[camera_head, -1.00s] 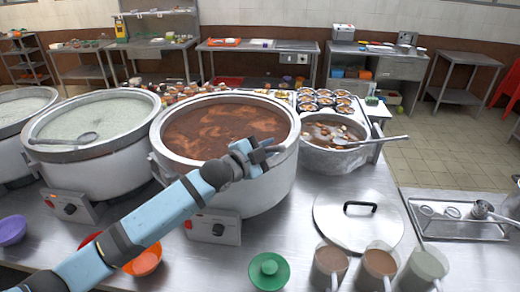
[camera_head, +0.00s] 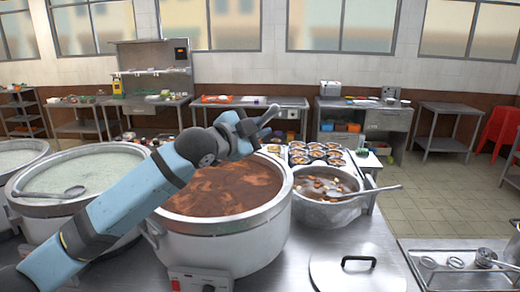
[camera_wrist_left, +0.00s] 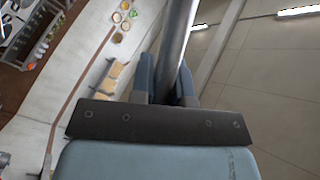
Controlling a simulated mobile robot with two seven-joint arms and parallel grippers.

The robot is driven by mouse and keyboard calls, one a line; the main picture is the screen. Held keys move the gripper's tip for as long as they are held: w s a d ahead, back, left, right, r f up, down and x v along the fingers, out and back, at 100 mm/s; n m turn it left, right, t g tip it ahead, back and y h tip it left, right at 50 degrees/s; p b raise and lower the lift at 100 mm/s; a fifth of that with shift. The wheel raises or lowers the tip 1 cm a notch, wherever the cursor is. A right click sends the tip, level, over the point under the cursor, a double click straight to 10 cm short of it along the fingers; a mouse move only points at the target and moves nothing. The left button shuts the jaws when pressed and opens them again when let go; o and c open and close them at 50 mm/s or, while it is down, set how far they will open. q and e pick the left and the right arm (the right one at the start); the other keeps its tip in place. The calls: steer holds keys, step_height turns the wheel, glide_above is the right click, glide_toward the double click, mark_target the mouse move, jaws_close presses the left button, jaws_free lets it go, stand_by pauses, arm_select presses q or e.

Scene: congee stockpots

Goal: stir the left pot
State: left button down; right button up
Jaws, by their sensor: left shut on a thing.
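My left gripper (camera_head: 252,130) is raised above the big pot of reddish-brown congee (camera_head: 222,245). It is shut on a metal rod-like handle (camera_head: 268,114), whose tip points up and to the right. In the left wrist view the grey metal handle (camera_wrist_left: 177,40) runs up from between the fingers (camera_wrist_left: 165,80). The other end of the held utensil is hidden. Left of this pot stands a big pot of pale green congee (camera_head: 28,207), with a ladle (camera_head: 55,193) resting across it. Another pale pot (camera_head: 20,150) is cut off at the left edge. My right gripper is not in view.
A smaller pot of brown soup (camera_head: 325,207) with a ladle handle (camera_head: 375,191) sticking out stands to the right. A lid (camera_head: 390,275) lies in front of it. Small filled bowls (camera_head: 317,147) stand behind. A metal tray (camera_head: 425,255) is at the right.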

arm_select(q)
steer(key=w+a+n+y+p, duration=0.1)
steer(key=w+a+n+p, duration=0.15)
steer(key=w+a, duration=0.45)
steer(key=w+a+n+y+p, duration=0.1)
steer(key=w+a+n+y, duration=0.2)
steer(key=w, duration=0.6)
steer(key=shift+h, duration=0.7)
steer(key=f+b, duration=0.3)
steer(key=f, duration=0.2)
steer(key=a+f+b, duration=0.1)
steer(key=f+b, duration=0.1)
steer(key=f, duration=0.3)
steer(key=f+b, duration=0.3)
steer(key=f, duration=0.2)
steer(key=shift+a+b, duration=0.15)
steer(key=shift+b, duration=0.15)
steer(key=shift+f+b, duration=0.55)
steer(key=shift+f, duration=0.2)
